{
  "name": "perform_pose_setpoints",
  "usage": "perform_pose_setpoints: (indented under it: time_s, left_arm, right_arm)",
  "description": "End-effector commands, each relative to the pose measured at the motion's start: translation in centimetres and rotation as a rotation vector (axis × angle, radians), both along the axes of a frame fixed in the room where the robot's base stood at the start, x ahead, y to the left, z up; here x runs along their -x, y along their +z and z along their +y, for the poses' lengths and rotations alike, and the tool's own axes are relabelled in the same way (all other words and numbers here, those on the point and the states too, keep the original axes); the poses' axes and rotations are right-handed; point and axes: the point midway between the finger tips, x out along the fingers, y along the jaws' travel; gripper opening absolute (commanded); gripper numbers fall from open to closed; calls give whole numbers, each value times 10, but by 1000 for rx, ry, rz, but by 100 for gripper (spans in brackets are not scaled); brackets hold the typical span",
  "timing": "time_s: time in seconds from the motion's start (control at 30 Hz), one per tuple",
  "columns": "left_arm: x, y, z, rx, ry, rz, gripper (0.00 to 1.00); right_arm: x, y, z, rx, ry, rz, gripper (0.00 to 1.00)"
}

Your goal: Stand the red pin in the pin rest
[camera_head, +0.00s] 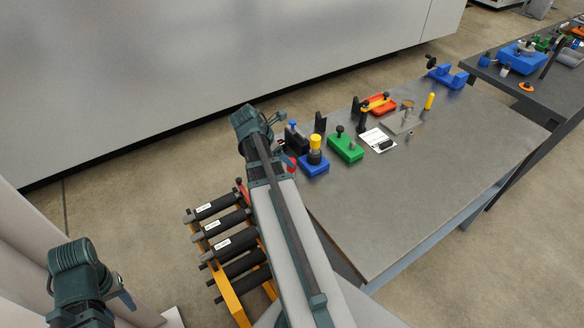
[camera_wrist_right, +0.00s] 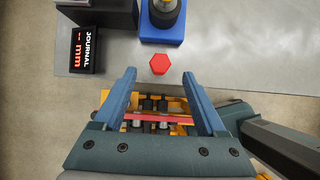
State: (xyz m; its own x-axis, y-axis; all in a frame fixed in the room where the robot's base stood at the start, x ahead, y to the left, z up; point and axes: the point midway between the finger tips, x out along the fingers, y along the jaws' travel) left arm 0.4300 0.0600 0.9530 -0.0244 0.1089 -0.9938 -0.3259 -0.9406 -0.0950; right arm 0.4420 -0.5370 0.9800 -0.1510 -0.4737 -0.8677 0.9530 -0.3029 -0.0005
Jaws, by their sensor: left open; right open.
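A red hexagonal piece (camera_wrist_right: 159,64), seen end-on, is at the table's near edge in the right wrist view. I take it for the red pin; its length is hidden. A bit of red (camera_head: 292,165) shows beside my right arm in the head view. My right gripper (camera_wrist_right: 159,74) is open and empty, its fingertips just short of the red piece and to either side of it. My left gripper (camera_head: 123,293) is open at the lower left, far from the table. I cannot tell which fixture is the pin rest.
A blue block with a yellow-topped post (camera_head: 313,160) is close by, as is a black journal readout (camera_wrist_right: 86,50). A green block (camera_head: 346,148), a grey plate (camera_head: 398,123) and a yellow pin (camera_head: 429,101) stand farther along. An orange rack (camera_head: 231,300) is below. The table's front is clear.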

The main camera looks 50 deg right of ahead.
Motion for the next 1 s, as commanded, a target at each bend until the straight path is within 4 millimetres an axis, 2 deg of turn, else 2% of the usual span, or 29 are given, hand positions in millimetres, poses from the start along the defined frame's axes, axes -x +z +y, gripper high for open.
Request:
perform_pose_setpoints:
  time_s: [0.03, 0.4, 0.63, 1.0]
  left_arm:
    - [0, 17, 0, 0, 0, 0, 50]
    - [0, 67, 0, 0, -2, 0, 50]
    - [0, 81, 0, 0, -2, 0, 50]
    - [0, 82, 0, 0, -2, 0, 50]
  right_arm:
    - [-1, 17, 5, 0, 2, 0, 74]
    - [-10, 67, 34, 0, 2, 0, 74]
    - [-14, 81, 43, 0, 1, 0, 74]
    - [-14, 82, 45, 0, 0, 0, 74]
